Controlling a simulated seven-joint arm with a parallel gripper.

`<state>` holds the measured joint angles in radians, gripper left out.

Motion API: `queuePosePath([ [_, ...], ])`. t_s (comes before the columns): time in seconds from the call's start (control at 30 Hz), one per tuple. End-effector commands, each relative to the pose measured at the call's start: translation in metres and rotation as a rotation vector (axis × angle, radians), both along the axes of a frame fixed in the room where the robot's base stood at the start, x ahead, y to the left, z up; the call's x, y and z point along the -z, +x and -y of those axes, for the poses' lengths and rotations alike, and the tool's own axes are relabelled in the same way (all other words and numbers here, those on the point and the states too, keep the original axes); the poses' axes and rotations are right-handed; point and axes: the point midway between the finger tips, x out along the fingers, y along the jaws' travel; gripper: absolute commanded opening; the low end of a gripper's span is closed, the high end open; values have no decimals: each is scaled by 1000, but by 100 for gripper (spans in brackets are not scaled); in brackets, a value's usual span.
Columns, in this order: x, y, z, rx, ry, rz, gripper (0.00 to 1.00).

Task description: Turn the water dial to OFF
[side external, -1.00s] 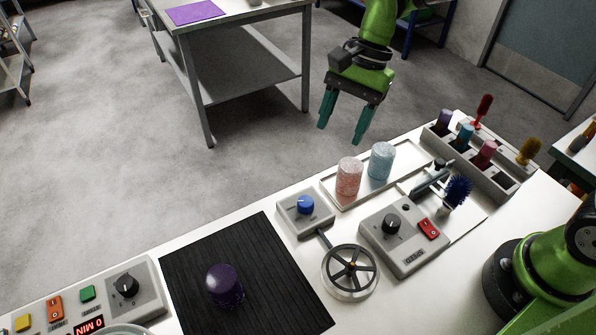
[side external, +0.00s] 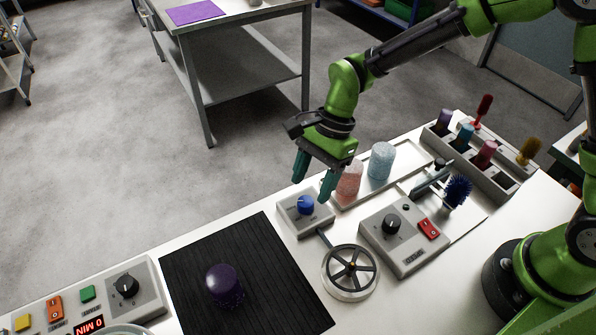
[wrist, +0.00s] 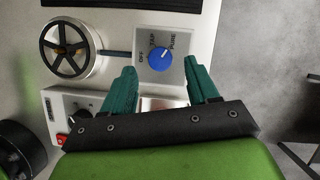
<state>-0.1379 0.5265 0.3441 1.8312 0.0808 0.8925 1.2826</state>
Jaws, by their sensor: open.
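The water dial is a blue round knob (side external: 306,204) on a small grey box near the bench's far edge. In the wrist view the blue knob (wrist: 159,62) sits beside the printed words OFF, TAP and PURE. Its white mark appears to point toward PURE. My gripper (side external: 311,189) is open, with teal fingers pointing down just above the dial box. In the wrist view my gripper (wrist: 162,67) has one finger on each side of the knob's line, apart from it. Nothing is between the fingers, and I cannot tell the exact height above the knob.
A spoked handwheel (side external: 351,272) stands close in front of the dial. A pink cylinder (side external: 349,180) and a light blue cylinder (side external: 382,161) stand right of my gripper. A control box with a black knob (side external: 391,224) lies to the right.

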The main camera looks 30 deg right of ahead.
Motion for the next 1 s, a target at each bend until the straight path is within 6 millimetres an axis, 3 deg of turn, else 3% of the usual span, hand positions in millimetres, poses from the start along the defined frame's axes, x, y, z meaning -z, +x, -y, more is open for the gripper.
queuePosePath([
  [0.23, 29, -4, -11, 0, -1, -3, 59],
  [0.6, 34, -4, -13, 0, 0, 0, 59],
  [1.0, 34, -4, -13, 0, -1, 0, 4],
])
